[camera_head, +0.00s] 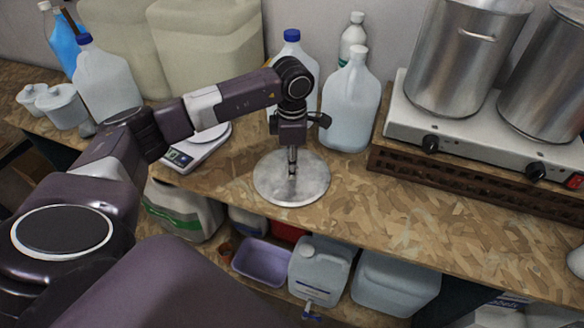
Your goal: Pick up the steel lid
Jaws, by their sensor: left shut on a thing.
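The steel lid (268,185) is a round, flat metal disc near the front edge of the wood-chip board worktop, in the middle of the view. My left arm comes in from the left and bends down over it. My left gripper (292,165) points straight down at the lid's centre and is shut on its knob, which the fingers mostly hide. I cannot tell whether the lid rests on the board or is slightly above it. My right gripper is not in view.
Clear jugs (351,105) stand close behind the lid. A kitchen scale (195,150) is to its left. A hot plate (470,140) with two steel pots (462,60) is at the right. The worktop (430,215) is bare right of the lid. A purple tub (262,262) sits below.

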